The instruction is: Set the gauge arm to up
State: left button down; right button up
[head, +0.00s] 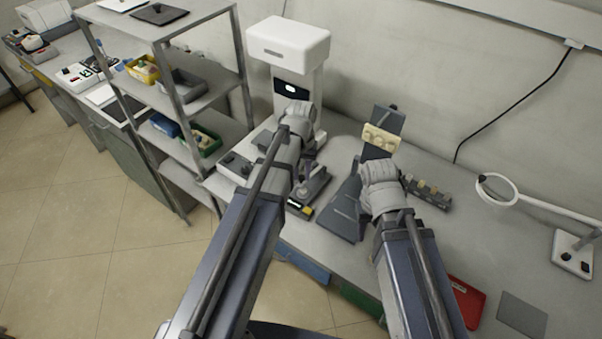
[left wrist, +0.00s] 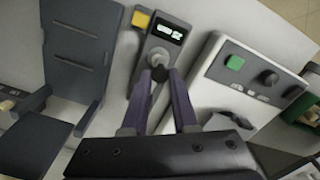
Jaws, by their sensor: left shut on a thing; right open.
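The gauge (head: 300,208) is a small dark grey unit with a yellow button and a lit display on the bench; it also shows in the left wrist view (left wrist: 168,31). The arm below the knob is partly hidden by the fingers. My right gripper (head: 379,172) hangs over the dark grey stand, apart from the gauge; its fingertips are hidden behind its wrist.
A tall white machine (head: 289,46) stands behind the gauge. A white panel with a green button (left wrist: 238,70) lies close beside it. The dark grey stand (head: 345,209) is on the other side. A cream block (head: 380,138), magnifier (head: 497,188) and red tray (head: 466,300) are further right.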

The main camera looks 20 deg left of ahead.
pick_arm(q)
jog(key=w+r+p, duration=0.1)
jog(key=w, duration=0.1)
jog(key=w+d+r+p, duration=0.1)
jog(key=r+p, duration=0.1)
jog(key=shift+w+d+r, duration=0.15)
jog(key=shift+w+r, duration=0.15)
jog(key=shift+w, duration=0.1)
jog(key=shift+g, duration=0.3)
jog(key=w, duration=0.1)
jog(key=w+d, duration=0.1)
jog(key=w, duration=0.1)
jog(key=w+r+p, duration=0.1)
jog(key=shift+w+d, duration=0.35)
jog(key=shift+w, duration=0.05)
jog(key=c, duration=1.6)
grip_release()
jog(key=shift+s, duration=0.1)
jog(key=c, duration=1.4)
grip_release()
jog(key=shift+s+d, duration=0.1)
jog(key=shift+d, duration=0.05)
jog(key=shift+o, duration=0.8)
jog(key=shift+s, duration=0.1)
jog(key=o, duration=0.6)
jog(key=shift+a+r, duration=0.1)
jog(key=shift+a, duration=0.1)
jog(key=shift+c, duration=0.2)
jog(key=shift+r, duration=0.1)
